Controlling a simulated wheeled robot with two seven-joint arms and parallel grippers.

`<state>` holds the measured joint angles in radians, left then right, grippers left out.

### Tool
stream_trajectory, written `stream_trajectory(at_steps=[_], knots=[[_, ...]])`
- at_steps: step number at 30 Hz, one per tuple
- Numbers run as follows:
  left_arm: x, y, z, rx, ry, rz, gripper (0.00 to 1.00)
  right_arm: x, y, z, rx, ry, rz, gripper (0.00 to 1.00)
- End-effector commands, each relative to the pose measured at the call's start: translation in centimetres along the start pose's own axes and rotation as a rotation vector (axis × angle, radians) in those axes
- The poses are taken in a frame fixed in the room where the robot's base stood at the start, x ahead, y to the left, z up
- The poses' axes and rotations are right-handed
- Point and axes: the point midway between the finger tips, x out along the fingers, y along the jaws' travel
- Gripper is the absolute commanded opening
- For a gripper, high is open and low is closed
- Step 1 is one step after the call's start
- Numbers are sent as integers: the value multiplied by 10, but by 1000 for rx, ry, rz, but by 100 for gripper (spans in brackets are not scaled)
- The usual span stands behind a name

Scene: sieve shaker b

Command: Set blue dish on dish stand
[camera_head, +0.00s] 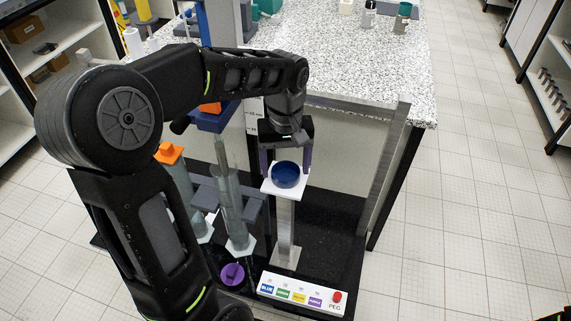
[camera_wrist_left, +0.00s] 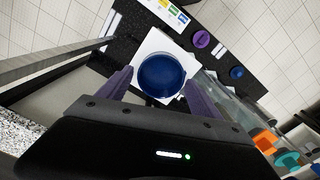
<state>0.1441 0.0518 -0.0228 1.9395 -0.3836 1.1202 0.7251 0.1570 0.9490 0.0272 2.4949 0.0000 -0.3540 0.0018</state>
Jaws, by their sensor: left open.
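The blue dish (camera_head: 286,174) sits on the white square top of the dish stand (camera_head: 268,187), a post on the black base. In the left wrist view the dish (camera_wrist_left: 162,75) lies over the white plate (camera_wrist_left: 150,43), between the fingers. My left gripper (camera_head: 285,163) is open, with its purple fingers apart on either side of the dish. In the left wrist view the gripper (camera_wrist_left: 156,82) shows gaps between fingers and dish.
A purple dish (camera_head: 232,274) lies on the base left of the stand. A labelled panel (camera_head: 302,295) with a red button stands in front. Grey posts and orange-topped parts (camera_head: 169,153) stand to the left. A speckled counter (camera_head: 385,70) lies behind.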

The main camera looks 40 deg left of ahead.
Motion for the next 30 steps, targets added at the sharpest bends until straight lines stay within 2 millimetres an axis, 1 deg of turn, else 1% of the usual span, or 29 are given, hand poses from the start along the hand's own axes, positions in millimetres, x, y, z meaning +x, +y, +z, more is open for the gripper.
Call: stream_trajectory(at_steps=[4, 8, 11, 14, 21, 23, 24, 27, 30], knots=[[-3, 0, 0, 0, 0, 0, 74, -2, -1, 0, 0, 0, 0, 36], [-10, 0, -1, 0, 3, 1, 74, -2, 0, 0, 0, 0, 1, 36], [-24, 0, -1, 0, 3, 1, 74, -1, 0, 0, 0, 0, 1, 36], [-43, 1, -1, 1, 5, 3, 74, 0, 0, 0, 0, 0, 0, 36], [-94, 1, -1, 0, 4, 3, 74, 0, 0, 0, 0, 0, 0, 36], [-110, 0, 0, 0, 1, 1, 74, -12, -4, 1, 1, -2, 2, 36], [-116, 0, 0, 0, 0, 1, 74, -16, -5, 1, 2, -3, 3, 36], [-122, 0, 0, 0, 0, 0, 74, -20, -6, 2, 4, -5, 6, 36], [-124, 0, 0, 0, 0, 0, 74, -21, -6, 2, 5, -6, 7, 36]])
